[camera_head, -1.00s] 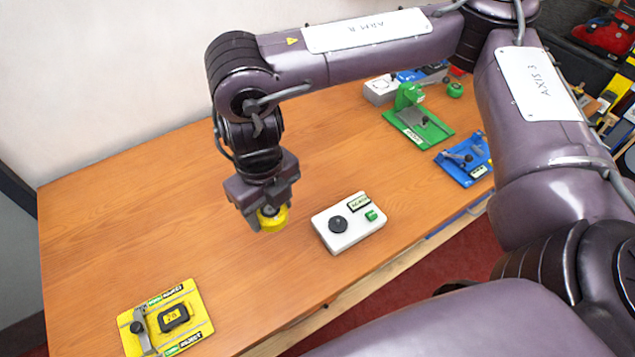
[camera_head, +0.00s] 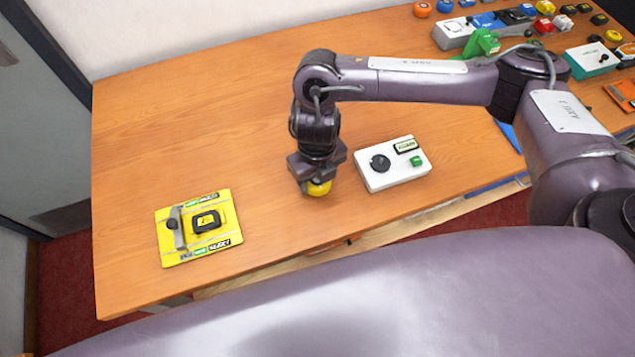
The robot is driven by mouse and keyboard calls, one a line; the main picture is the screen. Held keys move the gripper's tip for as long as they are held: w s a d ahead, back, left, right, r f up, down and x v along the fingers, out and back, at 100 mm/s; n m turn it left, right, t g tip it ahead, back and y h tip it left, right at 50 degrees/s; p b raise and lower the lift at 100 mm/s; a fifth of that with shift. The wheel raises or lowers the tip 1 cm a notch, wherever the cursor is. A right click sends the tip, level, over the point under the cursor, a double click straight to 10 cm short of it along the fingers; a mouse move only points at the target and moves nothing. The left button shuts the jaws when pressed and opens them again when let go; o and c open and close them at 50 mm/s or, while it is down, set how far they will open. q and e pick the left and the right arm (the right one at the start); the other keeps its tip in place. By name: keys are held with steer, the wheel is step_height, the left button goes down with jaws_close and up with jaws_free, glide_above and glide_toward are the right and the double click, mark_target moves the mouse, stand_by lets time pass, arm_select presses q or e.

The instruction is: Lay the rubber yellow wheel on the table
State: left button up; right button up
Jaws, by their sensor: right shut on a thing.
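The yellow wheel (camera_head: 319,188) is between the fingers of my right gripper (camera_head: 313,186), which is shut on it and points down. The wheel is low over the table (camera_head: 270,215), left of a white box; I cannot tell whether it touches the wood. The fingers hide part of the wheel. My left gripper is out of view.
A white box (camera_head: 405,179) with a black knob and a green button stands just right of the gripper. A yellow fixture plate (camera_head: 172,250) holding a black block lies to the left. Bare wood lies between plate and gripper. Several coloured parts crowd the back right.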

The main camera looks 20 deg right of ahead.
mark_target(317, 180)
steer(key=shift+f+b, duration=0.3)
steer(key=shift+f, duration=1.25)
steer(key=shift+f, duration=0.15)
steer(key=o, duration=1)
steer(key=shift+r, duration=0.35)
step_height(317, 180, up, 12)
steer(key=shift+f+p, duration=0.15)
steer(key=shift+p, duration=0.55)
